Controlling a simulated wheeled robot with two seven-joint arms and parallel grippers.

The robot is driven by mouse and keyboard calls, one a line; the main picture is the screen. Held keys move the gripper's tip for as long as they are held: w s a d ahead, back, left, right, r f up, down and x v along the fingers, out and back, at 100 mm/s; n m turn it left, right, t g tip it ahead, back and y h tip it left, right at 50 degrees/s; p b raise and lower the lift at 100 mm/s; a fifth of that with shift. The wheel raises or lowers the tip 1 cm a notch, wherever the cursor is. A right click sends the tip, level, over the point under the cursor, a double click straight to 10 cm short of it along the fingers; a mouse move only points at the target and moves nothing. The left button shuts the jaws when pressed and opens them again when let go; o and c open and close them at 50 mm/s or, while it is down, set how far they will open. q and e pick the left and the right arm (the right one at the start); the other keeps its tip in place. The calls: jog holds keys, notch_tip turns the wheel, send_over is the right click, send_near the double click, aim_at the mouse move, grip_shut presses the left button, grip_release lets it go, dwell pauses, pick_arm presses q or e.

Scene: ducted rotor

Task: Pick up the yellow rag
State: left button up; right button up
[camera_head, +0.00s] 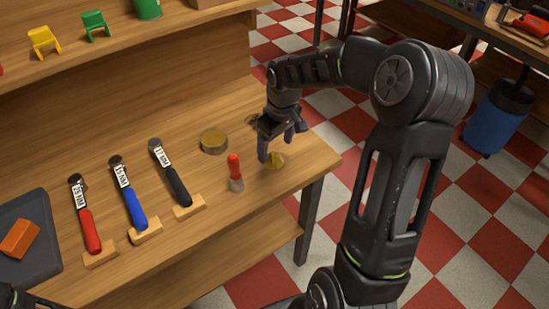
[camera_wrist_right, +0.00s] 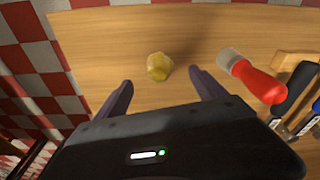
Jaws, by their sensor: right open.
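The yellow rag (camera_head: 276,159) is a small crumpled lump on the wooden bench near its right end. In the right wrist view the rag (camera_wrist_right: 160,66) lies ahead of the fingertips, between their lines. My right gripper (camera_head: 276,150) is above the bench by the rag, its fingers pointing down and partly in front of it. In the right wrist view the right gripper (camera_wrist_right: 157,78) is open, with nothing between its fingers. My left gripper is not clearly in view; only a dark part of mine shows at the bottom left.
A red-handled brush (camera_head: 235,172) stands left of the rag, close to my right gripper. A round tin (camera_head: 214,141) is behind it. Several torque wrenches, including a black one (camera_head: 172,176), rest on wooden blocks further left. The bench's right edge is close to the rag.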

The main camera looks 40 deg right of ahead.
aim_at(275, 153)
jog(key=f, duration=0.3)
jog(key=f+p, duration=0.1)
jog(key=shift+w+f, duration=0.25)
jog(key=shift+f, duration=0.15)
jog(key=shift+c, duration=0.2)
jog(key=c, duration=1.4)
